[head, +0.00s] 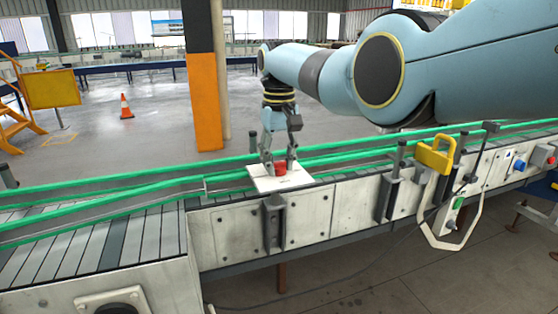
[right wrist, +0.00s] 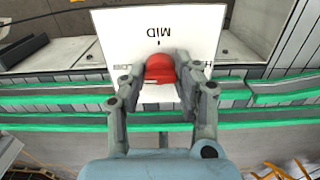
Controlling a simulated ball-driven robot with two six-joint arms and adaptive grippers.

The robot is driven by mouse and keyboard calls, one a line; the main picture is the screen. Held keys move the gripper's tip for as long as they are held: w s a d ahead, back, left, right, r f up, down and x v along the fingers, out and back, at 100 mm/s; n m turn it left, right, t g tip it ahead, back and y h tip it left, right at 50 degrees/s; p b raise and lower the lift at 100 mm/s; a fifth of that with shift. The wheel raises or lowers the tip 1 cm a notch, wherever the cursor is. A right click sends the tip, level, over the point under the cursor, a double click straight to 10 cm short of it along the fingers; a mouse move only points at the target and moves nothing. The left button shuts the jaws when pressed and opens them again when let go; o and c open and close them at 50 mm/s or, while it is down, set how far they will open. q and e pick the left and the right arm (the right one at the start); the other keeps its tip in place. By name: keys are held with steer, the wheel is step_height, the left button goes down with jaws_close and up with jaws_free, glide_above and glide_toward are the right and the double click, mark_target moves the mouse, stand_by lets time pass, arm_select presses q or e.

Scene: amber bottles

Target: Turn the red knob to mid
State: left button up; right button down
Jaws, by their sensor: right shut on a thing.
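The red knob (head: 280,168) stands on a white plate (head: 298,182) at the conveyor's near side. In the right wrist view the knob (right wrist: 160,67) sits between the fingers of my right gripper (right wrist: 155,78), which is shut on it. The plate (right wrist: 118,38) shows the word MID upside down with a small tick by it. Other lettering at the sides is partly hidden by the fingers. I cannot make out where the knob's pointer is. In the head view my right gripper (head: 274,162) reaches down to the knob from above. My left gripper is not in view.
Green guide rails (head: 130,190) run along the conveyor (head: 100,240) behind and beside the plate. An orange-and-black post (head: 205,100) stands behind.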

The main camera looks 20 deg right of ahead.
steer(key=shift+m, duration=0.3)
steer(key=shift+m+p, duration=0.4)
steer(key=shift+m, duration=0.6)
steer(key=m+p, duration=0.1)
steer(key=m, duration=1.4)
steer(key=c, duration=1)
jaws_free()
steer(key=shift+o, duration=0.2)
